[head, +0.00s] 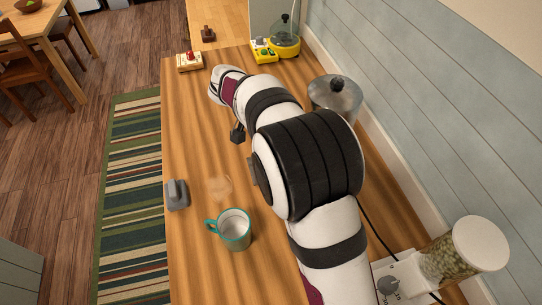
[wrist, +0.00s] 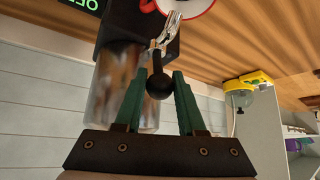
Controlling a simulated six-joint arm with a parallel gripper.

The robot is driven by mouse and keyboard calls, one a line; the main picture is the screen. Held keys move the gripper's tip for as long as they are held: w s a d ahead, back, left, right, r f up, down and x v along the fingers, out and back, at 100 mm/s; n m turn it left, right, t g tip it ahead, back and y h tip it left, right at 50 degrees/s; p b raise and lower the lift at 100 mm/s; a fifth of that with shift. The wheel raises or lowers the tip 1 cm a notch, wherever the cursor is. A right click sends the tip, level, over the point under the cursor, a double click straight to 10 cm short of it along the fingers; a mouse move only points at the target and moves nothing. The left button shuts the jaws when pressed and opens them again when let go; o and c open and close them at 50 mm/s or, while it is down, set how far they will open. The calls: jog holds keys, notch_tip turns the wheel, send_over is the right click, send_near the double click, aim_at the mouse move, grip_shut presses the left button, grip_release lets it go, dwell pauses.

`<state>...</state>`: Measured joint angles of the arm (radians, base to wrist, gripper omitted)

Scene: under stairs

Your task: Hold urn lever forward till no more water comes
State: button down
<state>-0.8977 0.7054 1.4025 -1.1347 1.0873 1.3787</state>
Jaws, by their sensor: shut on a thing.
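The metal urn (head: 335,97) with a dark lid knob stands on the wooden counter by the wall, partly hidden behind my arm. In the wrist view its shiny body (wrist: 118,85) is at left, below a dark block. The urn lever (wrist: 159,86) ends in a black ball, with a bright metal piece above it. My gripper (wrist: 160,80) has its green fingers on either side of the ball and is shut on the lever. A white vessel with a red rim (wrist: 190,6) is cut off at the top. Whether water is running is unclear.
A teal mug (head: 236,230) and a grey object (head: 176,194) stand at the front of the counter. A yellow device (head: 276,47) and a small board with a red part (head: 189,61) are at the far end. A glass jar (head: 465,252) is at the right.

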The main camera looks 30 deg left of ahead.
jog(key=shift+a, duration=0.15)
jog(key=shift+s+a+f, duration=0.3)
jog(key=shift+s+a, duration=0.2)
jog(key=shift+s, duration=0.05)
jog(key=shift+s+a+f, duration=0.1)
jog(key=shift+a, duration=0.05)
dwell(5.3)
